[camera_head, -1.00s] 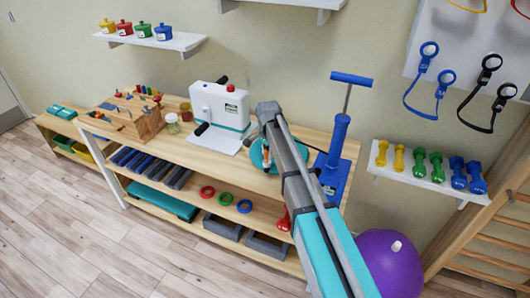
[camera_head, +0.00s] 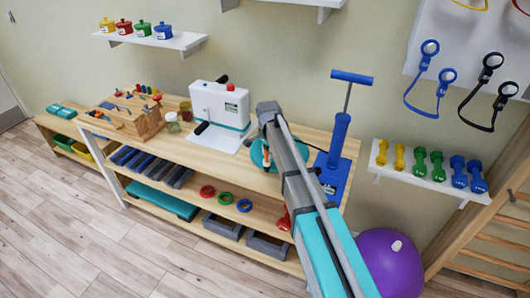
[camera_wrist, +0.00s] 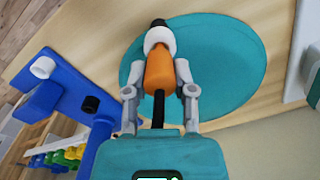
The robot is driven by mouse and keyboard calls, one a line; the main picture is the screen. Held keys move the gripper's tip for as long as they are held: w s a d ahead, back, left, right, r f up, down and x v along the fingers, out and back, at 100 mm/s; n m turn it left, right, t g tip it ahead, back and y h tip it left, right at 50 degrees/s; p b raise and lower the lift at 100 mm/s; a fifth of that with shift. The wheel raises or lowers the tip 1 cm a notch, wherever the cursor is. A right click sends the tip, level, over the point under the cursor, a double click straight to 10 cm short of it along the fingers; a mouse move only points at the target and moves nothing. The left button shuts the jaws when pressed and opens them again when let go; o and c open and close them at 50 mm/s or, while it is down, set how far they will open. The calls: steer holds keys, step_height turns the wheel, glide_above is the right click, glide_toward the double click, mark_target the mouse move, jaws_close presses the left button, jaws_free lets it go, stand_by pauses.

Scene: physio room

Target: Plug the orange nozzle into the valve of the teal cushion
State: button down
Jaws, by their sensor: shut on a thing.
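The teal cushion (camera_wrist: 225,65) is a flat round disc lying on the wooden bench top. In the head view, a small part of the cushion (camera_head: 256,153) shows beside my arm, which hides the rest. My gripper (camera_wrist: 158,80) is shut on the orange nozzle (camera_wrist: 160,70) and holds it over the cushion's left part in the wrist view. A black stem or hose runs back from the nozzle between the fingers. I cannot make out the valve separately or tell whether the nozzle touches it.
A blue hand pump (camera_head: 335,155) stands right of my arm, close to the gripper; its blue base (camera_wrist: 95,150) fills the wrist view's left. A white machine (camera_head: 218,112) and a wooden peg block (camera_head: 135,122) stand left on the bench. A purple ball (camera_head: 390,268) lies at lower right.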

steer(key=shift+f, duration=0.2)
steer(key=shift+c, duration=1.8)
jaws_free()
steer(key=shift+o, duration=0.2)
steer(key=shift+s+r, duration=0.1)
steer(key=shift+r+p, duration=0.5)
steer(key=shift+r, duration=0.05)
steer(key=shift+r+p, duration=2.9)
steer(key=shift+s, duration=0.1)
